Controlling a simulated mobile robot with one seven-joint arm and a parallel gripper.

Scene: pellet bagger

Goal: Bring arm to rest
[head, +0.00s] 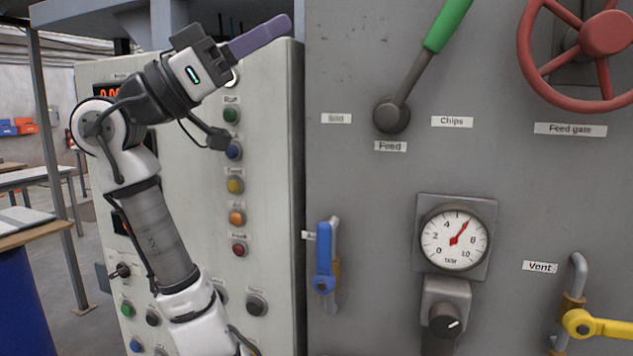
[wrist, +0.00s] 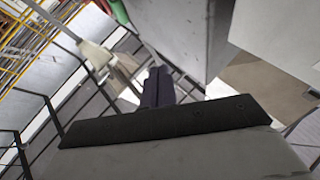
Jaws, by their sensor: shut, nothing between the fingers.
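My gripper (head: 287,22) is raised at the upper middle of the head view, with its purple-grey fingers together and pointing up and right. It is in front of the top edge of the pale button panel (head: 268,190) and holds nothing. My arm is bent at the elbow and stands in front of that panel, hiding part of its left side. In the wrist view the closed fingers (wrist: 158,85) show dark at the middle, apart from any surface.
The grey machine face carries a green-handled feed lever (head: 447,25), a red feed gate wheel (head: 605,35), a pressure gauge (head: 454,239), a blue valve handle (head: 324,257) and a yellow vent handle (head: 598,325). A workbench (head: 40,232) stands at the left.

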